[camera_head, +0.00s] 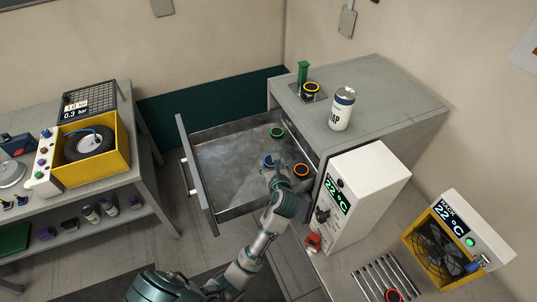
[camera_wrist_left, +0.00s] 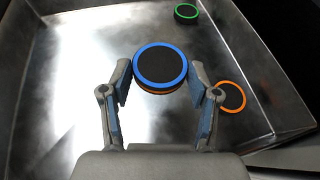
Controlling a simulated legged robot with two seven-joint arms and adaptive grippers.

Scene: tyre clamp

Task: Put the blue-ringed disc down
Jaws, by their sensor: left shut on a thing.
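The blue-ringed disc (camera_head: 267,160) has a black top and is over the open drawer (camera_head: 225,205). My left gripper (camera_head: 273,170) is shut on it. In the left wrist view the blue-ringed disc (camera_wrist_left: 160,65) sits between the two fingertips of my left gripper (camera_wrist_left: 160,83), with its ringed face towards the camera. An orange-brown edge shows under its near side. I cannot tell whether the disc touches the drawer floor. My right gripper is not in view.
In the drawer, a green-ringed disc (camera_head: 277,132) lies towards the back and an orange-ringed disc (camera_head: 301,170) lies just right of the gripper. The drawer's left part is bare.

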